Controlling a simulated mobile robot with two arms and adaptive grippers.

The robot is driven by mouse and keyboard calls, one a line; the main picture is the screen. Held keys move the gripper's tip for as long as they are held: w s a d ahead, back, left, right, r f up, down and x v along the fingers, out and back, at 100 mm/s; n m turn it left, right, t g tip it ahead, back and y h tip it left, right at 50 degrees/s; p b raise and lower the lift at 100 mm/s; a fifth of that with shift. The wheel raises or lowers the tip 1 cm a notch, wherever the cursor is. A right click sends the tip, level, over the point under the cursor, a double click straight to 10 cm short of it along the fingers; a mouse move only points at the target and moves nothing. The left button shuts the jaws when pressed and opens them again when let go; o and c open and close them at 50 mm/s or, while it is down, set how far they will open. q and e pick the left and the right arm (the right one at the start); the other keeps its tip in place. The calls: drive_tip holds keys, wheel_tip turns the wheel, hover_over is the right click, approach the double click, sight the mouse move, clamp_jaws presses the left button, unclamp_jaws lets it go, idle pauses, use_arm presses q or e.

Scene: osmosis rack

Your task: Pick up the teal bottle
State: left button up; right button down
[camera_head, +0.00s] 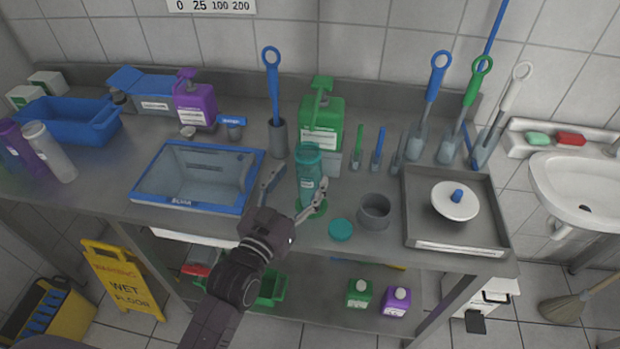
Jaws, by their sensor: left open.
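The teal bottle (308,172) stands upright on the metal counter (110,196), near its front edge, with a small pale label on its side. Something green shows at its base. My left gripper (296,192) reaches up from below and is open. One finger is to the left of the bottle and the other is by its lower right side. Whether either finger touches the bottle I cannot tell. My right gripper is not in view.
A green pump bottle (322,122) stands close behind the teal bottle. A teal lid (340,229) and a grey cup (374,211) are to its right, a blue-rimmed tray (243,200) to its left. A metal tray (417,225) sits farther right.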

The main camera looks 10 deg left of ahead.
use_arm(q)
drive_tip(key=p+x, duration=0.1)
drive_tip(key=x, duration=0.3)
drive_tip(key=shift+d, duration=0.2)
drive_tip(key=c, duration=1.3)
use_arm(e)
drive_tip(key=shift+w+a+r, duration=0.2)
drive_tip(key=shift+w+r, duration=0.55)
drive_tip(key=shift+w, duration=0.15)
